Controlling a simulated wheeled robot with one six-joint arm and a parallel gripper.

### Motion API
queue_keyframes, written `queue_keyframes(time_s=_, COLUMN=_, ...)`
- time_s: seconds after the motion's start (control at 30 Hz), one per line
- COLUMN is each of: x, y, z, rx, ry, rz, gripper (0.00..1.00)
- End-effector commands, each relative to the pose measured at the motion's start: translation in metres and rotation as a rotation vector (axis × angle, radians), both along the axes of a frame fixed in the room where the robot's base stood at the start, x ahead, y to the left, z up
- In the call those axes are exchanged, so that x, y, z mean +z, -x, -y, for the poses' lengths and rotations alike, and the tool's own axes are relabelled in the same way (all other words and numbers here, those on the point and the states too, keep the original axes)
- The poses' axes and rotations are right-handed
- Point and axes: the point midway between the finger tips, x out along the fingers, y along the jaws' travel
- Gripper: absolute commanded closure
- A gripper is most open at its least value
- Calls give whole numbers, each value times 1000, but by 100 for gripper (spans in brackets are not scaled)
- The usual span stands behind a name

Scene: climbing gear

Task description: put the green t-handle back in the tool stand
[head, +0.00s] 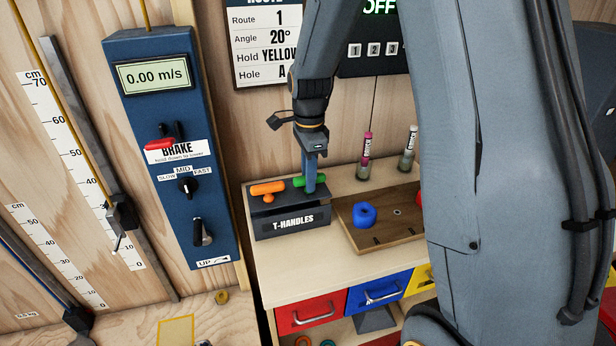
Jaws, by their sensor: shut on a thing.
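The dark tool stand (262,231), labelled T-HANDLES, sits at the left end of the wooden bench. My gripper (310,188) points down over the right part of the stand and is shut on the green t-handle (299,182). The green grip shows on both sides of the fingers, close above the stand's top. Its shaft is hidden, so I cannot tell how far it sits in the stand. An orange t-handle (266,188) rests in the stand just to the left.
A wooden board (382,238) with a blue hold (364,214) lies right of the stand. Two marker-like bottles, one pink-topped (366,148) and one white-topped (410,140), stand behind it. A blue control panel (165,110) is on the left wall. Drawers (311,312) are below.

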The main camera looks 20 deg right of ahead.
Motion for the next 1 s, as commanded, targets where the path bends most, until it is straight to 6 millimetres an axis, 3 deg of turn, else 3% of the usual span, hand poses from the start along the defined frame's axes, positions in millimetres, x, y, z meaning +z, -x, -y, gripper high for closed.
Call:
queue_keyframes(time_s=0.03, x=0, y=0, z=0, rx=0, ry=0, rz=0, gripper=80)
queue_keyframes(time_s=0.17, x=0, y=0, z=0, rx=0, ry=0, rz=0, gripper=60)
queue_keyframes(time_s=0.53, x=6, y=-1, z=0, rx=0, ry=0, rz=1, gripper=60)
queue_keyframes(time_s=1.0, x=70, y=-1, z=0, rx=0, ry=0, rz=3, gripper=60)
